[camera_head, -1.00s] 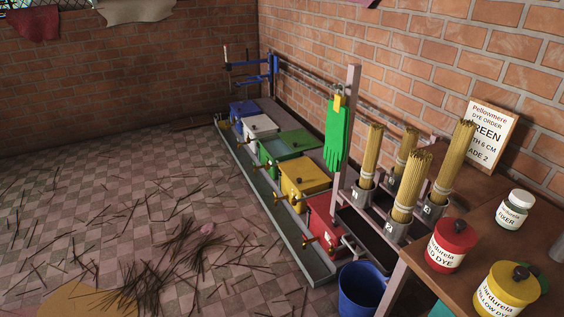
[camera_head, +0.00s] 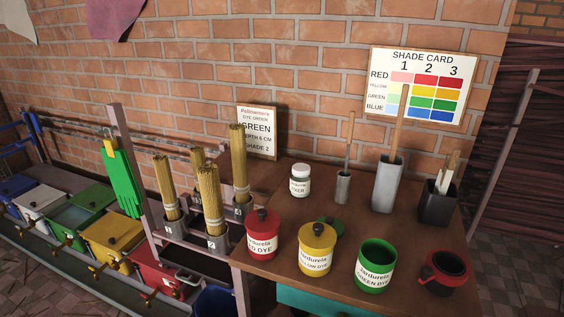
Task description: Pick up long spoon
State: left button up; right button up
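No gripper of mine is in the head view. Two long handles stand up on the wooden table, and I cannot tell for sure which is the long spoon. One is a broad wooden handle (camera_head: 398,125) that rises from a tall grey container (camera_head: 386,188) below the shade card. The other is a thinner handle (camera_head: 349,140) in a small grey cylinder (camera_head: 343,188) to its left. The lower ends of both are hidden inside their holders.
On the table stand a white fixer jar (camera_head: 300,181), a red dye jar (camera_head: 262,236), a yellow dye jar (camera_head: 317,252), an open green dye jar (camera_head: 375,268), a red pot (camera_head: 444,275) and a dark tool holder (camera_head: 437,206). Incense bundles (camera_head: 211,195) stand at left.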

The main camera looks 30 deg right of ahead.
aim_at(351, 115)
jog(key=z, duration=1.25)
